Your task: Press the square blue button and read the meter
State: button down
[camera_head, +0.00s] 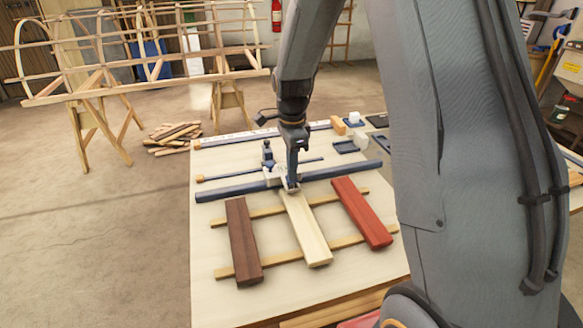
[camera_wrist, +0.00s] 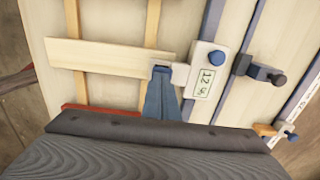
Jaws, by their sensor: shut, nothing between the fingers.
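A white meter (camera_wrist: 202,83) sits at the end of a pale wooden lath (camera_wrist: 110,58) in the wrist view. Its small display (camera_wrist: 205,83) shows dark characters, seemingly 12 with a smaller sign that I cannot make out. A blue button (camera_wrist: 217,57) with a rounded-looking outline is on the meter beside the display. My gripper (camera_wrist: 162,70) is shut and empty, its blue fingertips over the join of lath and meter, apart from that button. I cannot tell whether the tips touch anything. In the head view my gripper (camera_head: 292,187) is at the lath's far end and partly hides the meter.
A dark brown lath (camera_head: 243,240) and a red lath (camera_head: 362,213) flank the pale one on two crosswise strips. A blue bar (camera_head: 235,190) crosses behind them. A dark clamp with a knob (camera_wrist: 278,78) stands beyond the meter. The table's left front is clear.

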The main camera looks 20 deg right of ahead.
jog(key=shift+f+b, duration=0.4)
jog(key=shift+f, duration=0.45)
jog(key=shift+s+f, duration=0.15)
jog(key=shift+s, duration=0.05)
jog(key=shift+s+f, duration=0.1)
jog(key=shift+r+p, duration=0.45)
jog(key=shift+r, duration=0.05)
notch_tip(320, 180, up, 14)
jog(key=shift+w+b, duration=0.25)
jog(key=shift+b, duration=0.1)
dwell(0.3)
